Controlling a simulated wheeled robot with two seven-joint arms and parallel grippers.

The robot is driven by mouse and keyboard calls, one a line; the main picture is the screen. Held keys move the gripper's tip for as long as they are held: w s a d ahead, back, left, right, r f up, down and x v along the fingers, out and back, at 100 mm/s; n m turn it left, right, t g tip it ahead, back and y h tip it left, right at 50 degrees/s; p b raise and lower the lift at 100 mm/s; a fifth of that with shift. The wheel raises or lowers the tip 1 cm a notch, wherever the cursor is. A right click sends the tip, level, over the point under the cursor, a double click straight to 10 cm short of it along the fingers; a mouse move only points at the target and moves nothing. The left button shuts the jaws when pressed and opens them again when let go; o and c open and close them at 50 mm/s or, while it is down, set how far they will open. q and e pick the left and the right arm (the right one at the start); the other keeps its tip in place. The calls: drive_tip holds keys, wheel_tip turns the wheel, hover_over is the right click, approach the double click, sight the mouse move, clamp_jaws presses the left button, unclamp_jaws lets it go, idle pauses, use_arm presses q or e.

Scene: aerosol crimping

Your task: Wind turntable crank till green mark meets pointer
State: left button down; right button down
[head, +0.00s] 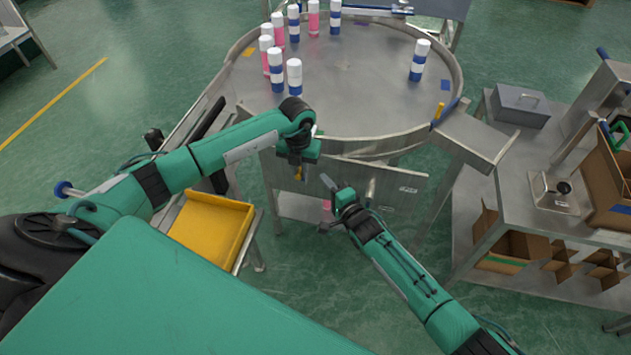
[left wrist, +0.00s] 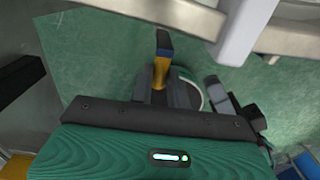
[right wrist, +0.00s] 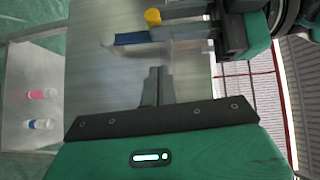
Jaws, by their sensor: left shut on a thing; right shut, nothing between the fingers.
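The turntable (head: 350,85) is a round grey metal disc carrying several white-capped cans, some pink and some blue-banded. An orange mark (head: 249,52) and a blue mark (head: 446,85) show near its rim; I see no green mark. A yellow peg (head: 438,112), possibly the pointer, stands at the right rim. My left gripper (head: 298,174) is below the front rim, shut on the yellow-and-blue crank handle (left wrist: 162,62), which also shows in the right wrist view (right wrist: 132,39). My right gripper (head: 328,187) is shut and empty, just right of the left one.
A yellow tray (head: 205,228) stands at left below my left arm. A metal bench (head: 535,215) with cardboard boxes (head: 510,250) and a grey case (head: 520,105) is at right. A metal chute (head: 475,140) juts from the turntable's right front.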

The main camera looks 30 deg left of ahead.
use_arm(q)
drive_tip(key=shift+d, duration=0.1)
use_arm(e)
drive_tip(key=a, duration=0.1)
drive_tip(key=s+a, duration=0.1)
drive_tip(key=a, duration=0.1)
drive_tip(key=shift+a+f, duration=0.1)
drive_tip(key=shift+f, duration=0.05)
